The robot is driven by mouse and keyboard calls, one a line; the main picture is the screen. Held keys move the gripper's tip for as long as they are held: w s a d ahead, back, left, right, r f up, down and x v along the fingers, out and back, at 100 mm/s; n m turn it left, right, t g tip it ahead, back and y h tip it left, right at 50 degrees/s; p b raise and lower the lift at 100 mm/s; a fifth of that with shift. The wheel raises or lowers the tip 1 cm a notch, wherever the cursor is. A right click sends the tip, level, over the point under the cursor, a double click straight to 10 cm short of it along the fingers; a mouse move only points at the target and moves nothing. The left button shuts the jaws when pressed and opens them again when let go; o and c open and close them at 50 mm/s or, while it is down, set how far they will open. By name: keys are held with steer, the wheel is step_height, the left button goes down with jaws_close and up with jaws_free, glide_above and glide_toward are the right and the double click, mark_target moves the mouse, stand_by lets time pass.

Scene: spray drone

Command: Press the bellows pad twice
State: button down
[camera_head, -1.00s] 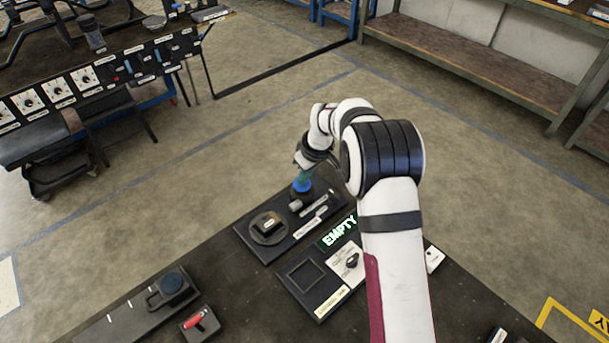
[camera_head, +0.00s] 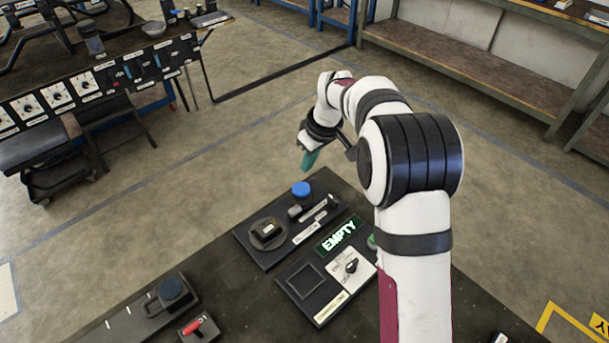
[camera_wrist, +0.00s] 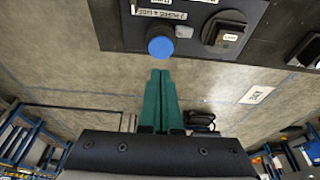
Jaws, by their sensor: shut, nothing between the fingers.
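A round blue pad (camera_head: 300,189), which I take for the bellows pad, sits on the far corner of a dark panel (camera_head: 258,256) on the table. It is fully visible and uncovered. The wrist view shows the pad (camera_wrist: 160,46) just beyond my fingertips, beside a partly readable white label (camera_wrist: 160,13). My gripper (camera_head: 307,169) has teal fingers, shut together and empty. It is raised above and beyond the pad, clear of it. The fingers (camera_wrist: 160,73) point toward the pad in the wrist view, with a gap between.
The panel also carries a round dark dial (camera_head: 267,233) and a small cylinder beside the pad. A green EMPTY display (camera_head: 340,234) is next to the panel. Open floor lies beyond the table edge.

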mark_target(302, 189)
steer(key=shift+v, duration=1.95)
steer(key=x, duration=1.1)
steer(key=shift+s, duration=0.15)
steer(key=shift+f, duration=0.7)
steer(key=shift+f, duration=1)
steer(key=w+v, duration=0.1)
steer(key=v, duration=1.3)
steer(key=shift+a+r, duration=0.25)
steer(key=shift+a, duration=0.15)
